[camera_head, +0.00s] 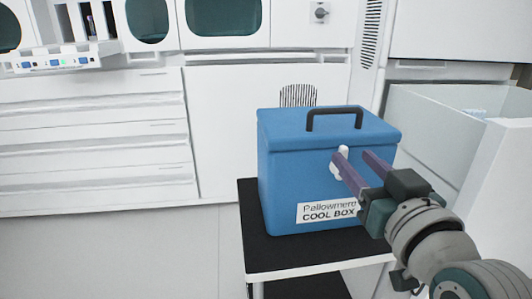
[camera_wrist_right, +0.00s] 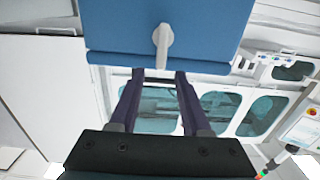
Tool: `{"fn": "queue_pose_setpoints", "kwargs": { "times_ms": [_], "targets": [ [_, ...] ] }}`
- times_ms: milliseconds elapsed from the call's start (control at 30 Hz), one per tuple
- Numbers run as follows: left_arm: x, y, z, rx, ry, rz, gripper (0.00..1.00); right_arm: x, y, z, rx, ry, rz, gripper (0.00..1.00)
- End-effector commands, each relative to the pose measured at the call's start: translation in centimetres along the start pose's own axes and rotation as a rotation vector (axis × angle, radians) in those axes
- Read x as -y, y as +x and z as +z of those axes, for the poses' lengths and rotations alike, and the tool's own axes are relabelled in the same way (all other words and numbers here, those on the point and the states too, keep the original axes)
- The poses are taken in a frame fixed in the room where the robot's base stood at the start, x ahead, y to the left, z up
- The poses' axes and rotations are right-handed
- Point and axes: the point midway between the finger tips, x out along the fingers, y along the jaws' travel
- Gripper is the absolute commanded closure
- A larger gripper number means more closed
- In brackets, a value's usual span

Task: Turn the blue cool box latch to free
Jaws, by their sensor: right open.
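The blue cool box (camera_head: 290,175) stands on a small black-topped stand, its black handle (camera_head: 335,115) on the lid and its name label facing front. The white latch (camera_head: 343,150) is on the front face near the lid's edge, partly hidden by a finger. In the right wrist view, where the box appears upside down, the latch (camera_wrist_right: 163,45) runs straight across the lid seam, its narrow end over the lid. My right gripper (camera_head: 356,156) is open in front of the latch. In the wrist view, the latch's narrow end lines up between the fingertips (camera_wrist_right: 158,76); contact cannot be told. My left gripper is out of view.
The stand (camera_head: 262,225) has a black top with a white edge. White drawers (camera_head: 90,140) and cabinets line the back wall. A pale open-topped bin or counter (camera_head: 430,125) is close on the right. Floor at the left front is clear.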

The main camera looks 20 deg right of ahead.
Motion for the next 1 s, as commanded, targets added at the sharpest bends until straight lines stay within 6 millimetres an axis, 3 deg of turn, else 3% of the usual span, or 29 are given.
{"fn": "queue_pose_setpoints", "kwargs": {
  "times_ms": [200, 533, 933, 1000],
  "targets": [
    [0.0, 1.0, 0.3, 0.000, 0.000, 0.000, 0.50, 0.0, 2.4, 0.1, -0.001, -0.001, 0.000, 0.53],
    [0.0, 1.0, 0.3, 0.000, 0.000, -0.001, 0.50, 0.0, 2.7, 0.0, 0.002, -0.001, 0.000, 0.54],
    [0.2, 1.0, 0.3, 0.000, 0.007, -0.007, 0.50, 0.0, 2.7, 0.0, 0.001, 0.000, 0.000, 0.99],
    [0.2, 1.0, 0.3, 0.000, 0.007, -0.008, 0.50, 0.0, 2.7, 0.0, 0.001, 0.000, 0.000, 1.00]
  ]
}}
